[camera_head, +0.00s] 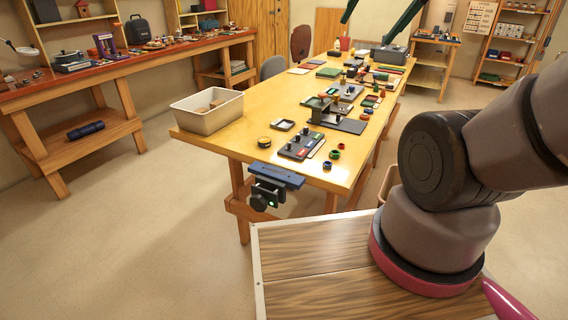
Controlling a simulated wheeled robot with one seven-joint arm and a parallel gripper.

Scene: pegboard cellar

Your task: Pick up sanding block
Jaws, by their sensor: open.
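No object shows clearly enough to be named as the sanding block. Tan and brown block-like pieces (217,103) lie in a white bin (207,121) at the near left corner of the long yellow-topped workbench (254,103); I cannot tell whether one of them is the sanding block. Many small items on the bench are too small to identify. My arm shows at the right, in front of the bench, but my gripper is outside the picture.
A blue-and-black vise (276,178) is fixed at the bench's near edge. A dark grey tray (301,145), a small round tin (264,142) and coloured rings stand near it. A red-topped side bench (130,60) runs along the left wall. The floor between is clear.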

